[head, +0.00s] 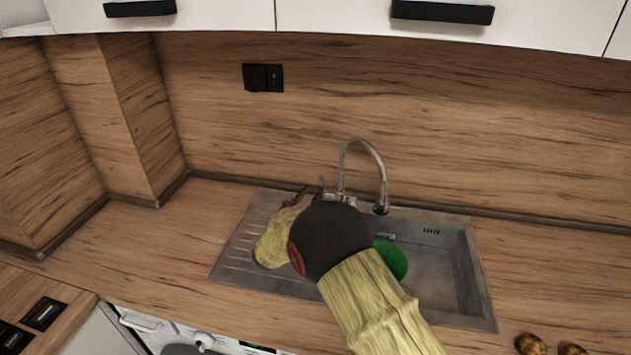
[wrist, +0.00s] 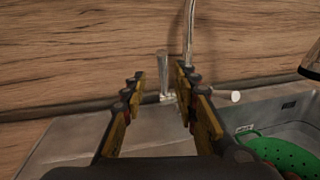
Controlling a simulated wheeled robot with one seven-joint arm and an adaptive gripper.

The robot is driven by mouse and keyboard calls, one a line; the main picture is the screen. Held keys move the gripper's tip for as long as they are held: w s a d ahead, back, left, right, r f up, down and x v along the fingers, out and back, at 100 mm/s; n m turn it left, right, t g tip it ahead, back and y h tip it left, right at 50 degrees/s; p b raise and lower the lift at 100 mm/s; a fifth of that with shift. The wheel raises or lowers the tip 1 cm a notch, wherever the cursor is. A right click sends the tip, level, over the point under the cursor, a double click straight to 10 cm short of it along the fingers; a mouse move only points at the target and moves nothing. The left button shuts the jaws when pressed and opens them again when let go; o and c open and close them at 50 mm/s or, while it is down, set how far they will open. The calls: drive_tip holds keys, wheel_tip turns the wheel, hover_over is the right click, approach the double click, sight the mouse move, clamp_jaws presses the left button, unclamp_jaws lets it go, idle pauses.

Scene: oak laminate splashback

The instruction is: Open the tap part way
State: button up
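The chrome tap (head: 382,182) stands behind the sink, its tall spout arching to the right. In the wrist view the tap's spout (wrist: 189,30) rises at the top, with an upright metal lever (wrist: 163,64) to its left and a pale round-ended knob (wrist: 235,97) to its right. My gripper (head: 311,191) is at the left of the tap's base. In the wrist view my gripper (wrist: 160,77) is open, and the upright lever shows between its fingertips. I cannot tell whether either finger touches it. My arm hides part of the tap's base in the head view.
The steel sink (head: 462,262) has a drainer on the left and a green perforated bowl (head: 392,262) in its basin. The wooden splashback (head: 450,130) is close behind the tap. Small brown items (head: 530,344) lie at the lower right. White cupboards (head: 340,15) hang above.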

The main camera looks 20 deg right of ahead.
sight(321, 181)
drive_tip(key=b+x, duration=0.1)
drive_tip(key=x, duration=0.7)
drive_tip(key=shift+s+d+b, duration=0.1)
drive_tip(key=shift+s+b, duration=0.1)
drive_tip(key=shift+b, duration=0.2)
drive_tip(key=shift+c, duration=1.4)
clamp_jaws()
